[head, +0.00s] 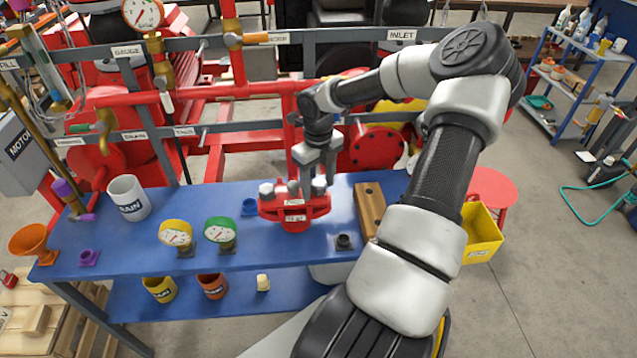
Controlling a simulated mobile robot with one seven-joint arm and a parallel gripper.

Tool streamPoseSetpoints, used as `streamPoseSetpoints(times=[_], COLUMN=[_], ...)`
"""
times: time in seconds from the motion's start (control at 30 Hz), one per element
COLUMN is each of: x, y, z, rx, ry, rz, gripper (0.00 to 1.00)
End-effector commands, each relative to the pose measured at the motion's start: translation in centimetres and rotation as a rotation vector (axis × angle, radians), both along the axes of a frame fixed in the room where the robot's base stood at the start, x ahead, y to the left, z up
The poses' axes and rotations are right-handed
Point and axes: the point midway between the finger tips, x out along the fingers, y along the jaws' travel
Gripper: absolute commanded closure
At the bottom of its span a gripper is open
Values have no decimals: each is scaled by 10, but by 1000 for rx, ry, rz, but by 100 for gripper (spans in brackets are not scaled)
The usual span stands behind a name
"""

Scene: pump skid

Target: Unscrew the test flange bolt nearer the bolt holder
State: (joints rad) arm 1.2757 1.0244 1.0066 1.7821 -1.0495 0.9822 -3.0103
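The red test flange (294,222) stands on the blue bench near its middle. Grey hex bolt heads stand on it, with a left one (266,190) and a right one (318,187) showing clearly. The bolt holder, a wooden block with dark holes (371,215), lies to the right of the flange, so the right bolt is nearer to it. My gripper (314,182) points down at the right side of the flange, with its fingers around or just above the right bolt. I cannot tell whether the fingers touch the bolt. The fingers partly hide the bolts behind them.
The blue bench (130,235) also carries a white mug (128,198), a yellow gauge (176,236), a green gauge (221,233) and a small black fitting (344,242). Red pipes and grey rails run behind it. A yellow bin (482,234) hangs right of the bench.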

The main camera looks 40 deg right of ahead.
Motion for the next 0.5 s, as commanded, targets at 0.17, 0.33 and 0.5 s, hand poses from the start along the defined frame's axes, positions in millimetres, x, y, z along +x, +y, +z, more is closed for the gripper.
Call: streamPoseSetpoints(times=[0.17, 0.33, 0.5], x=[0, 1, 1], y=[-1, -1, -2], z=[0, 10, 41], rx=[-1, -1, -1], ry=[-1, -4, -4], rz=[-1, -3, -4], gripper=[44, 44, 44])
